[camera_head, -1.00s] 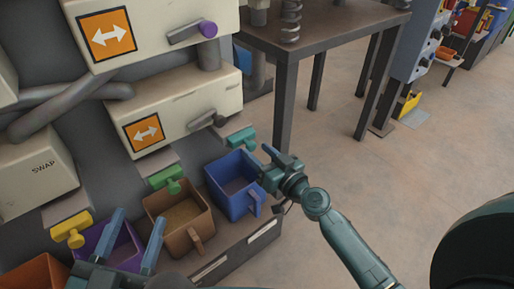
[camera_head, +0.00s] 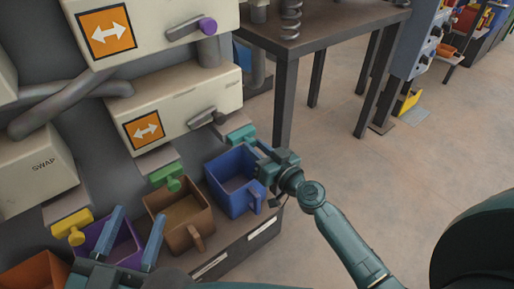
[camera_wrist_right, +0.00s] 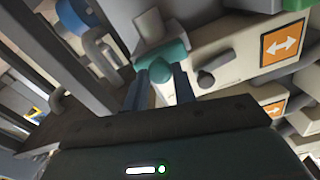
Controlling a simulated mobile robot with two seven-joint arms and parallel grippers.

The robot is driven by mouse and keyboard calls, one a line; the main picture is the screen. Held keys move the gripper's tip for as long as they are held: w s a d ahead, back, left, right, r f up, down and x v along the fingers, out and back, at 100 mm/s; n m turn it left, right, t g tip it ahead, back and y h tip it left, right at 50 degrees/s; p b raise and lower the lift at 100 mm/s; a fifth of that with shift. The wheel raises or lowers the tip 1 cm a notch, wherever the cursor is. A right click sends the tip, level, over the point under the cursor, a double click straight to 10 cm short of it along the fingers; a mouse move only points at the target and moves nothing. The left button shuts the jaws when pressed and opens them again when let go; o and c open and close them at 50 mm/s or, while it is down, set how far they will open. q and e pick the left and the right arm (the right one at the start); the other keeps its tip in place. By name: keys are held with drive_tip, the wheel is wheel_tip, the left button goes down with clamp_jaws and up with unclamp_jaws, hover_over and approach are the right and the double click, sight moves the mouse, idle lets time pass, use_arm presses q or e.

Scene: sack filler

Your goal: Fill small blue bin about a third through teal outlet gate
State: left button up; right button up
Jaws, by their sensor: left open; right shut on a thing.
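The small blue bin (camera_head: 238,196) stands below the teal outlet gate (camera_head: 241,135), at the right end of the row of bins. Its inside looks greyish, and I cannot tell whether it holds material. My right gripper (camera_head: 262,150) is at the teal gate, above the bin's right rim. In the right wrist view its fingers (camera_wrist_right: 160,84) are shut on the teal gate's handle (camera_wrist_right: 160,69); the exact contact is partly hidden. My left gripper (camera_head: 136,233) is open and empty, its blue fingers in front of the purple bin.
A brown bin (camera_head: 166,210) sits under a green gate (camera_head: 166,174), left of the blue bin. A purple bin (camera_head: 117,243) and yellow gate (camera_head: 72,225) are further left.

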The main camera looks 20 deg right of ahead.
clamp_jaws()
drive_tip(key=shift+s+d, duration=0.1)
drive_tip(key=shift+s, duration=0.1)
drive_tip(key=shift+b+v, duration=0.3)
drive_tip(key=shift+v, duration=0.6)
drive_tip(key=shift+s, duration=0.1)
drive_tip(key=o, duration=1)
unclamp_jaws()
